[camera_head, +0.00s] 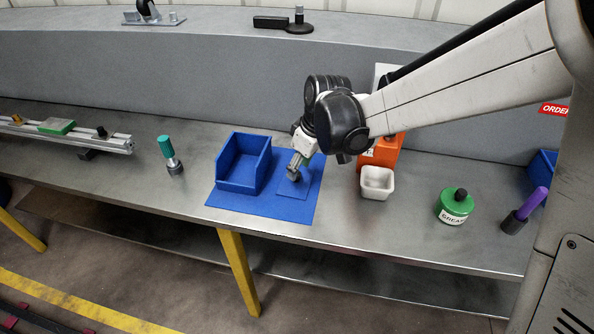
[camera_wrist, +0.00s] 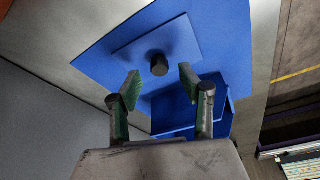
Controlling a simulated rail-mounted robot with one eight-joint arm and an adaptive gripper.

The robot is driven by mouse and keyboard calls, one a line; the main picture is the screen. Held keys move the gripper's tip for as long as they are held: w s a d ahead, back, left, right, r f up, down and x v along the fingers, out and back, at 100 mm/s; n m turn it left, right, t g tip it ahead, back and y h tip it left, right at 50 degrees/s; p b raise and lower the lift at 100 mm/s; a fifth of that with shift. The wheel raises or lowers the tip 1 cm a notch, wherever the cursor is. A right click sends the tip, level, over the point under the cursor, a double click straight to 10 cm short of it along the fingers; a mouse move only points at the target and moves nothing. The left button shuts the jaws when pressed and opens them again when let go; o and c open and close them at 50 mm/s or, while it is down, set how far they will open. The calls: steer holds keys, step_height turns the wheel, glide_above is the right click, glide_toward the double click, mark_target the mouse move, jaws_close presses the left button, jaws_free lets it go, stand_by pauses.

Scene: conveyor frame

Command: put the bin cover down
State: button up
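The bin cover (camera_head: 312,188) is a flat blue plate with a dark round knob (camera_wrist: 159,64). It appears to lie flat on the blue mat (camera_head: 262,212), to the right of the open blue bin (camera_head: 241,185). In the wrist view the cover (camera_wrist: 180,40) shows beyond my fingertips. My gripper (camera_head: 297,165) points down over the cover. In the wrist view my gripper (camera_wrist: 159,82) has its two green-padded fingers spread wide, with a gap on both sides of the knob. Nothing is held. The exact height of the fingertips over the knob is hard to tell.
A teal-handled tool (camera_head: 169,154) stands left of the mat. To the right are a white cup (camera_head: 377,183), an orange box (camera_head: 384,151), a green grease tin (camera_head: 454,208) and a purple-handled tool (camera_head: 528,206). A low wall (camera_head: 190,90) runs behind the bench.

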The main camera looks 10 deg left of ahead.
mark_target(307, 186)
steer(key=w+v, duration=0.1)
steer(key=v, duration=0.7)
steer(key=shift+s+r+p, duration=0.35)
steer(key=shift+s+r, duration=0.05)
steer(key=shift+s, duration=0.15)
steer(key=s+d+r+m+t, duration=0.25)
steer(key=d+r+m, duration=0.2)
steer(key=d, duration=0.55)
steer(key=s+d+m+t+h, duration=0.1)
steer(key=s+d+m, duration=0.3)
steer(key=s+d, duration=0.4)
steer(key=s+d+r+m+t+h, duration=0.1)
steer(key=s+d+m, duration=0.4)
steer(key=d, duration=0.8)
steer(key=s+t+h, duration=0.1)
steer(key=s, duration=0.2)
